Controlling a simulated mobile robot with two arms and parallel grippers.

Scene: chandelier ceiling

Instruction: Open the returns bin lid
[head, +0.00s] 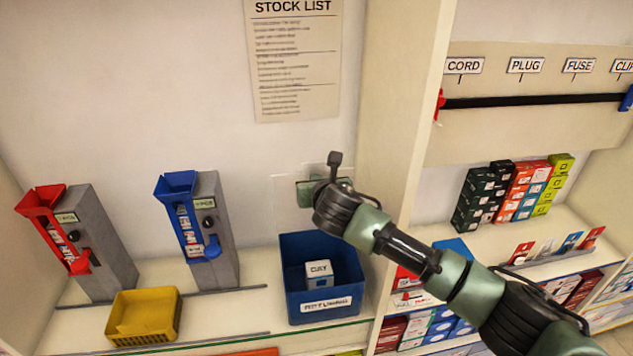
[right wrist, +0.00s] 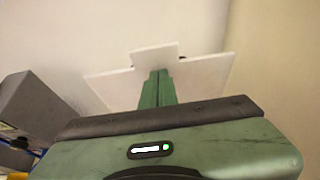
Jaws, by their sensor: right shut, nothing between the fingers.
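The blue bin (head: 345,300) stands on the shelf, its label too blurred to read surely. Its top is open to view and a small white box (head: 319,272) sits inside. A pale panel with a tab (head: 283,184), which looks like the lid, stands raised behind my right gripper (head: 306,191), above the bin's back. It also shows in the right wrist view (right wrist: 205,76), just beyond the green fingers (right wrist: 157,86). The fingers are shut with nothing between them. I cannot tell whether they touch the panel. My left gripper is not in view.
A red dispenser (head: 112,250) and a blue dispenser (head: 224,240) stand left of the bin, with a yellow basket (head: 145,316) in front. A wooden upright (head: 395,120) separates the bin from stocked shelves on the right. A stock list (head: 293,65) hangs above.

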